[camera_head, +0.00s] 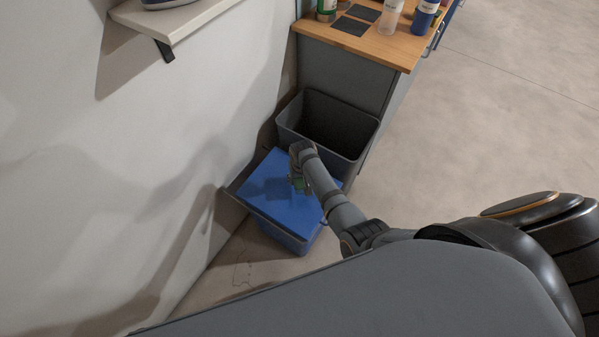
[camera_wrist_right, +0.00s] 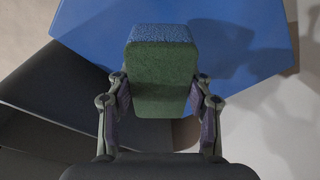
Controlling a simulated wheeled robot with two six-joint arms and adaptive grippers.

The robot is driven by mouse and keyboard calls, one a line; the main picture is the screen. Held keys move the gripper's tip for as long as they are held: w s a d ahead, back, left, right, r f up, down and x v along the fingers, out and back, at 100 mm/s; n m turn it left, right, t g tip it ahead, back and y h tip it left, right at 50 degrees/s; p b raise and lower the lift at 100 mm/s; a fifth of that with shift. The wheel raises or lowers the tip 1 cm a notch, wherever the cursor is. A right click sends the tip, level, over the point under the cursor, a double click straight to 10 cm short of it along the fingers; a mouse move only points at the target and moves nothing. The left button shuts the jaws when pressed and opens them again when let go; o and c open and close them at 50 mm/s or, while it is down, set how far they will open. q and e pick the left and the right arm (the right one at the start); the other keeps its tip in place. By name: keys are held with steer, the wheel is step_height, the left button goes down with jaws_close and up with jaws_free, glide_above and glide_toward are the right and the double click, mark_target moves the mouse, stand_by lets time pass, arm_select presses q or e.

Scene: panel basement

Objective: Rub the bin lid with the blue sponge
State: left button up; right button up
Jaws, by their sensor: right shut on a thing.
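The blue bin lid (camera_head: 285,197) tops a bin on the floor by the wall, seen in the head view. It also fills the top of the right wrist view (camera_wrist_right: 90,30). My right gripper (camera_head: 301,183) is over the lid. In the wrist view its two fingers (camera_wrist_right: 160,105) are shut on the sides of the sponge (camera_wrist_right: 162,80), which has a green face and a blue far end. The sponge's blue end points toward the lid. I cannot tell whether it touches. In the head view my wrist hides most of the sponge. My left gripper is not in view.
An open dark grey bin (camera_head: 330,122) stands directly behind the blue-lidded one. A wooden-topped cabinet (camera_head: 385,48) with bottles stands beyond it. A wall shelf (camera_head: 185,15) is at upper left. Open floor (camera_head: 500,110) lies to the right.

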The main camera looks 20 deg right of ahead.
step_height(320, 180, up, 2)
steer(key=shift+r+p, duration=0.1)
steer(key=shift+p, duration=0.6)
